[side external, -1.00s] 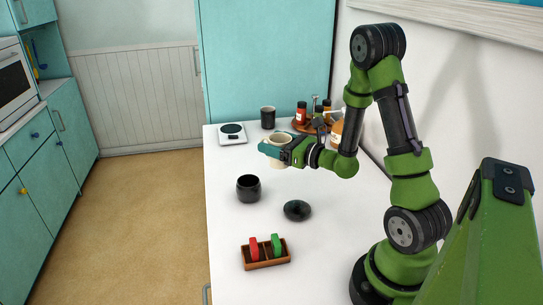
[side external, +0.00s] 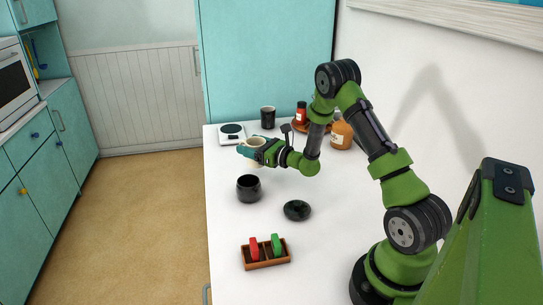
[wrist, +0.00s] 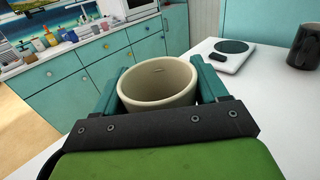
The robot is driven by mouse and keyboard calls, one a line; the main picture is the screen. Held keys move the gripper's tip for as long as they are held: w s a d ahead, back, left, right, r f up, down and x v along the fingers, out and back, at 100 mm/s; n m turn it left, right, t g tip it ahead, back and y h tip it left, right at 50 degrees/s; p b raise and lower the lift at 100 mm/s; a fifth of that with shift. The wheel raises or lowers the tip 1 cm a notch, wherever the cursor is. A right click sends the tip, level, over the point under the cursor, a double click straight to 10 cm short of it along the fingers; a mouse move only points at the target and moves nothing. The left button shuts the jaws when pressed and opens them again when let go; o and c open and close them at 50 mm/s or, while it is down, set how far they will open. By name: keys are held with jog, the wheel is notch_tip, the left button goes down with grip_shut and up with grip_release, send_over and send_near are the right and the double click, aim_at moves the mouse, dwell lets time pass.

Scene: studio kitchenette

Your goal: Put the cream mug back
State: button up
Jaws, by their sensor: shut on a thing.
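The cream mug (side external: 254,143) is held between the teal fingers of my gripper (side external: 249,150), above the white counter. In the wrist view the mug (wrist: 158,84) is upright and looks empty, its rim between the two fingers. My gripper (wrist: 160,88) is shut on it. In the side view the fingers hide part of the mug. Its underside and any gap to the counter are hard to see.
A white scale (side external: 231,134) and a dark mug (side external: 267,117) stand at the back. A black cup (side external: 248,188), a dark round dish (side external: 297,210) and a wooden holder (side external: 265,257) with red and green pieces are nearer. Bottles (side external: 341,133) stand back right.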

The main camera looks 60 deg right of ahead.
jog(key=w, duration=0.1)
jog(key=w+d, duration=0.1)
jog(key=shift+w+f, duration=0.1)
jog(key=shift+w, duration=0.2)
jog(key=shift+w+d+f, duration=0.1)
jog(key=shift+w+f, duration=0.05)
jog(key=shift+f, duration=0.75)
jog(key=shift+w+d+f, duration=0.1)
jog(key=shift+f, duration=0.8)
jog(key=shift+f, duration=0.1)
jog(key=o, duration=1.2)
